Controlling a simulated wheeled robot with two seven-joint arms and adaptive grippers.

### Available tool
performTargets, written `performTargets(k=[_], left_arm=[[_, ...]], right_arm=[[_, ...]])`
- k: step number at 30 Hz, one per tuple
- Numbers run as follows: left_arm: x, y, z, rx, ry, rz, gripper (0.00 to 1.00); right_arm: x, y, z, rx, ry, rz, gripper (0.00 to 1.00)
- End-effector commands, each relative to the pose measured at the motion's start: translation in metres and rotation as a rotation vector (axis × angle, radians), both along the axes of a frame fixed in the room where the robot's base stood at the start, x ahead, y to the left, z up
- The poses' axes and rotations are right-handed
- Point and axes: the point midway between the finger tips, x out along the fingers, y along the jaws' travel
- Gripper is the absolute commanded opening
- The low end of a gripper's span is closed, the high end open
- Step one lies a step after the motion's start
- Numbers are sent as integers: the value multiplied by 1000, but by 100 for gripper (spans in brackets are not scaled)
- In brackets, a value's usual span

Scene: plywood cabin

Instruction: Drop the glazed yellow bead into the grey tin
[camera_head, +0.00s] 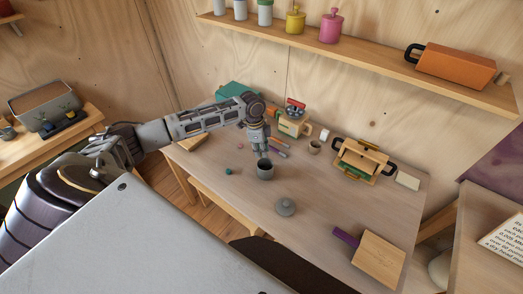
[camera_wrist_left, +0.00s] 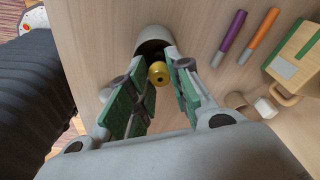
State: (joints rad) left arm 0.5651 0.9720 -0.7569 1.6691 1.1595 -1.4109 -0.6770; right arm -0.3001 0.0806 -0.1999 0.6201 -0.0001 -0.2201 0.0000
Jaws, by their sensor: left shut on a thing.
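My left gripper (camera_head: 262,152) points down just above the grey tin (camera_head: 265,172), which stands open on the table. In the left wrist view, the glazed yellow bead (camera_wrist_left: 158,73) sits between the green-padded fingers of the left gripper (camera_wrist_left: 158,82), which is shut on it. The tin's rim (camera_wrist_left: 151,33) shows just beyond the fingertips, partly hidden by them. The bead is hidden in the head view. My right gripper is not in view.
A small teal bead (camera_head: 228,171) lies left of the tin. A wooden board (camera_head: 379,260) lies at the front right.

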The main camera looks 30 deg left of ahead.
Motion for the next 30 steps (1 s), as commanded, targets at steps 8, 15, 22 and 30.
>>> performTargets(k=[8,15,22,30], left_arm=[[0,0,-1,0,0,0,7],[0,0,0,0,0,0,34],[0,0,-1,0,0,0,46],[0,0,1,0,0,0,46]], right_arm=[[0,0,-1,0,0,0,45],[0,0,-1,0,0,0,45],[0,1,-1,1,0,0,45],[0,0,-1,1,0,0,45]])
